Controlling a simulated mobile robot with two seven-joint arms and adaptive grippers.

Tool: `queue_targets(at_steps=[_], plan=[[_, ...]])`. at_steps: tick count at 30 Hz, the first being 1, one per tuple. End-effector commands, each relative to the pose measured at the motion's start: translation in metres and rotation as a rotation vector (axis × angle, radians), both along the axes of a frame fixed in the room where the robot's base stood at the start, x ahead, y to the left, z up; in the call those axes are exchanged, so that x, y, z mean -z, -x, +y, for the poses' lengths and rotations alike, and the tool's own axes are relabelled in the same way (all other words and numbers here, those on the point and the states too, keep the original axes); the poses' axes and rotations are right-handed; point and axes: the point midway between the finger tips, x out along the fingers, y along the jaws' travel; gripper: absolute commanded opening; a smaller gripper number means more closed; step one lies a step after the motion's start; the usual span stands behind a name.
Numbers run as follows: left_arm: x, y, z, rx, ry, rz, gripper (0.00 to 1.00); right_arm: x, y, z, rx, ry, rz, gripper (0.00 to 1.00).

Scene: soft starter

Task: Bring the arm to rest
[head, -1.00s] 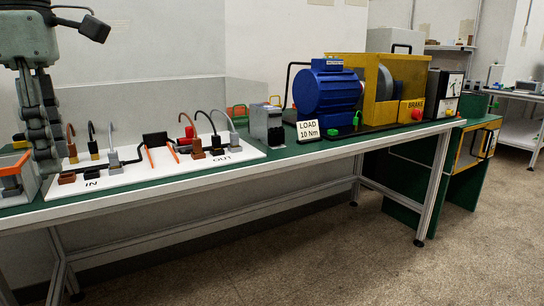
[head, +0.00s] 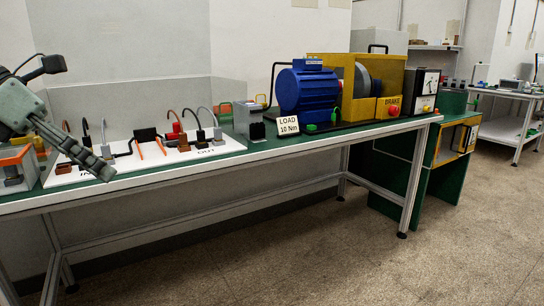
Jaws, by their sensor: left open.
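My left gripper (head: 95,168) is at the left of the head view, in front of the white board's IN end. Its grey-green body is at the left edge, and its dark fingers slant down to the right. The fingers are seen almost side-on and overlap, with nothing visible held. They hide part of the white board (head: 222,151) and its IN label. I cannot tell how far the fingers are from the board. My right gripper is not in view.
Several plugs with curved leads stand on the board. A grey block (head: 241,119), a LOAD 10 Nm sign (head: 287,125), a blue motor (head: 306,90) and a yellow brake housing (head: 330,65) line the green bench (head: 270,146). The floor (head: 350,250) in front is clear.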

Motion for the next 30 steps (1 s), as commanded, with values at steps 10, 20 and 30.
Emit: queue_targets(at_steps=[10, 20, 30], plan=[[0.075, -0.084, 0.078, -0.764, 0.936, -0.061, 0.44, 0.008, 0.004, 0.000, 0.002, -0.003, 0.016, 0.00], [0.283, -0.050, 0.177, -1.751, 1.541, 0.129, 0.44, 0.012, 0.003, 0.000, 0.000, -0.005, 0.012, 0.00], [0.487, 0.085, 0.110, 2.648, -1.613, -0.489, 0.44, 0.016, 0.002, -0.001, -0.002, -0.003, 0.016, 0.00]])
